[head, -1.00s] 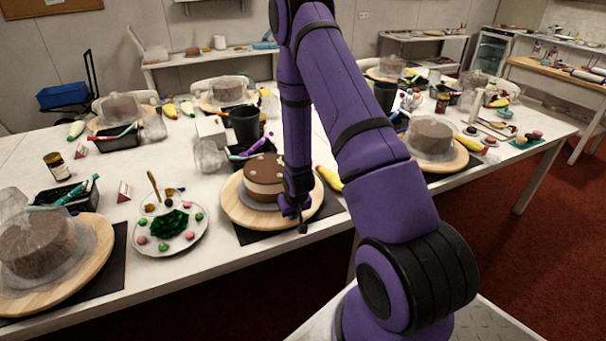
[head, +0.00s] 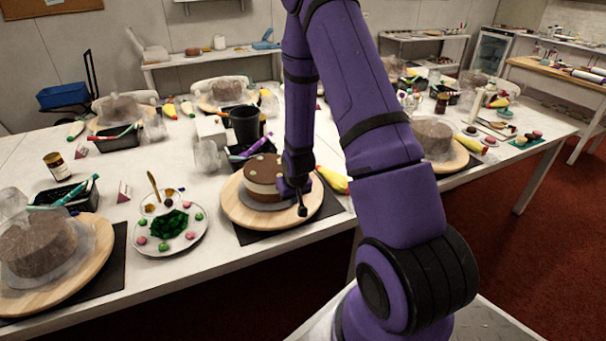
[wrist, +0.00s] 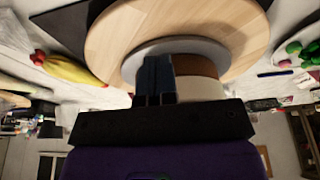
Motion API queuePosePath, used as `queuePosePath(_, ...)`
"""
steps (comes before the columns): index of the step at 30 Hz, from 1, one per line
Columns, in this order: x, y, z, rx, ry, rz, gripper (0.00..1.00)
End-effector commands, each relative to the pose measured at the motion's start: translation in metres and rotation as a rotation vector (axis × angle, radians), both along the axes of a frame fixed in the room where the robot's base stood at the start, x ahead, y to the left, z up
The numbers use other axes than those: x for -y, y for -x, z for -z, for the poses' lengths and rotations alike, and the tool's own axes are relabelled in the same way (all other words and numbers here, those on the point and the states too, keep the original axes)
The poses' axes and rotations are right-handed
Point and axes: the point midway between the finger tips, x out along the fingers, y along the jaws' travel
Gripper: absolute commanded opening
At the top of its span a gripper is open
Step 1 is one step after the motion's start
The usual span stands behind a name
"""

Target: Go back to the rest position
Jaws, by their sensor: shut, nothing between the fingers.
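My gripper (head: 296,190) is at the right side of the cake on the middle turntable, at about the cake's height. It is shut, with nothing seen between the fingers. The fingers also show together in the wrist view (wrist: 156,78). The cake (head: 264,178) has a brown top with small pale dots and a cream side, and stands on a grey board on the round wooden turntable (head: 236,208). In the wrist view the cake (wrist: 200,88) is partly hidden behind the fingers. I cannot tell whether the gripper touches the cake.
A white plate (head: 150,240) with green and pink pieces lies to the left. A black cup (head: 245,125) and a clear jar (head: 207,157) stand behind the cake. A yellow piping bag (head: 333,180) lies to the right. Covered cakes stand on other turntables.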

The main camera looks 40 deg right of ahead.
Motion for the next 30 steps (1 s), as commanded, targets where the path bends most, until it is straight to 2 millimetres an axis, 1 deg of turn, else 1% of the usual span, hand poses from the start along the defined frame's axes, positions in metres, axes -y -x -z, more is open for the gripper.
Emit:
queuePosePath(3,0.0,0.0,-0.012,0.002,0.001,0.0,0.0)
queuePosePath(7,0.0,0.0,-0.018,0.001,0.0,0.0,0.0)
queuePosePath(23,0.0,0.0,-0.018,0.0,0.0,0.0,0.0)
queuePosePath(25,0.0,-0.001,-0.021,0.002,0.001,-0.001,0.0)
queuePosePath(28,-0.003,-0.003,-0.034,0.006,0.005,-0.006,0.0)
queuePosePath(30,-0.006,-0.005,-0.052,0.012,0.01,-0.014,0.0)
